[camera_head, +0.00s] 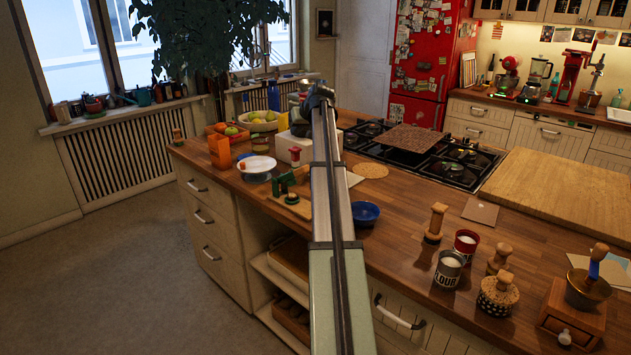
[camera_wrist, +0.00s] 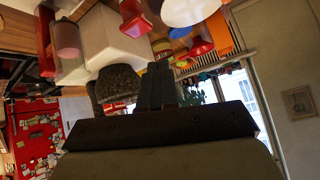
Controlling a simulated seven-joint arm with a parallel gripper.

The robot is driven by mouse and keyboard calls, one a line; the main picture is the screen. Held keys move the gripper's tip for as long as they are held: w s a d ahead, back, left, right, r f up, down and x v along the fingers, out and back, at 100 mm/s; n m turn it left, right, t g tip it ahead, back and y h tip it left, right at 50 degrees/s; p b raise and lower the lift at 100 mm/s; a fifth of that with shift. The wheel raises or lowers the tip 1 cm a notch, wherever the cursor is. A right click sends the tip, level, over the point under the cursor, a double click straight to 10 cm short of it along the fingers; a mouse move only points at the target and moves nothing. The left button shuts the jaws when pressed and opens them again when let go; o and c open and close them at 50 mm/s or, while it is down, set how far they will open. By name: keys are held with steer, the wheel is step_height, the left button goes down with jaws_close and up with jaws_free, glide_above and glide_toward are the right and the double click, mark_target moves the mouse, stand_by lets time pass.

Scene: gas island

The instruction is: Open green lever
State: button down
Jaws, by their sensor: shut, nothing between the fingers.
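A green lever-like piece (camera_head: 284,184) stands on a small wooden board (camera_head: 297,206) near the left front edge of the island counter, just left of my arm. I cannot tell its exact position from this distance. I cannot make it out in the wrist view. My gripper reaches over the back left of the counter, beyond the lever and apart from it; its fingers are hard to see in the head view. In the wrist view my gripper (camera_wrist: 160,84) is shut with nothing held. A dark, rough object (camera_wrist: 115,83) is close beside the fingers.
A white box (camera_head: 295,147) with a red-topped item stands behind the lever. A blue bowl (camera_head: 365,214) is right of my arm. The stove (camera_head: 455,165) is behind right.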

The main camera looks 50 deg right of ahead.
steer(key=s+a+f+m+t+y, duration=0.25)
steer(key=s+f+m, duration=0.25)
steer(key=s+m, duration=0.25)
steer(key=s+a+f+m+t+y, duration=0.1)
steer(key=s+a+f+m+t, duration=0.2)
steer(key=s+f+m, duration=0.4)
steer(key=s+a+m+t+h, duration=0.1)
steer(key=s+a+m+t, duration=0.15)
steer(key=s+m, duration=0.5)
steer(key=s+a+m+t+h, duration=0.1)
steer(key=s+a+m+t, duration=0.15)
steer(key=s+m, duration=0.5)
steer(key=w+d+r+m+t, duration=0.1)
steer(key=w+r, duration=0.1)
steer(key=w, duration=0.9)
steer(key=shift+w+m, duration=0.2)
steer(key=shift+m, duration=0.15)
